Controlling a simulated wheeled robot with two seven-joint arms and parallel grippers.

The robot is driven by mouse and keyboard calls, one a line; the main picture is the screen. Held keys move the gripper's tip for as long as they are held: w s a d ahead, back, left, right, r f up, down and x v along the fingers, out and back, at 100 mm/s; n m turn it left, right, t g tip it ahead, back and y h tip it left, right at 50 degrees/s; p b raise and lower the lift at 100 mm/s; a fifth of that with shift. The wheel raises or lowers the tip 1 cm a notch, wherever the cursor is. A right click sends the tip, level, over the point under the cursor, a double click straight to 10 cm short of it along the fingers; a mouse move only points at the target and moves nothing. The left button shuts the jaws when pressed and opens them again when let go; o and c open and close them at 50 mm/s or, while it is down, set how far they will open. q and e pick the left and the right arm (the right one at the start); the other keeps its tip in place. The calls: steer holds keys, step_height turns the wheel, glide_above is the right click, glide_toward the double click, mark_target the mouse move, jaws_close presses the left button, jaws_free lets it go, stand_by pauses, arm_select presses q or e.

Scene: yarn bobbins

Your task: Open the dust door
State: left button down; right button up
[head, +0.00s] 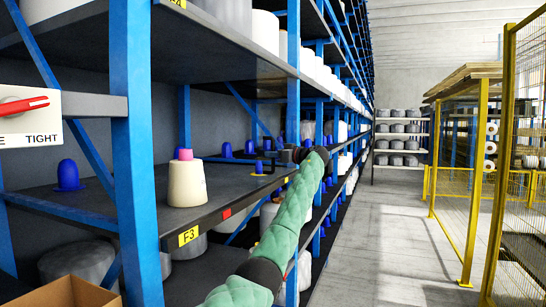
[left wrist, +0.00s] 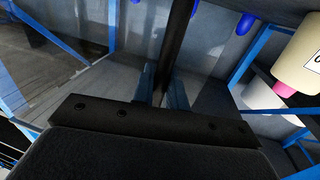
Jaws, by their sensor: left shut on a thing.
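My left arm, in a green sleeve, reaches up from the bottom of the head view to the blue rack. Its gripper (head: 284,156) is small there, at the rack's front beside a shelf. In the left wrist view the two fingers (left wrist: 170,90) are shut on a black bar (left wrist: 178,50) that runs up the picture. I take this bar for the dust door's handle or edge. A see-through pane (left wrist: 75,85) shows left of the bar in that view, likely the dust door. How far the door stands open I cannot tell. My right gripper is out of view.
A cream bobbin with a pink tip (head: 187,182) stands on the shelf near blue pegs (head: 68,175). A blue post (head: 135,150) and a red-handled TIGHT switch (head: 25,106) are at left. The aisle floor (head: 385,240) is clear, with a yellow fence (head: 497,150) beyond.

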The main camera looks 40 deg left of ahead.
arm_select(q)
steer(key=c, duration=1.5)
jaws_free()
steer(key=shift+d, duration=0.1)
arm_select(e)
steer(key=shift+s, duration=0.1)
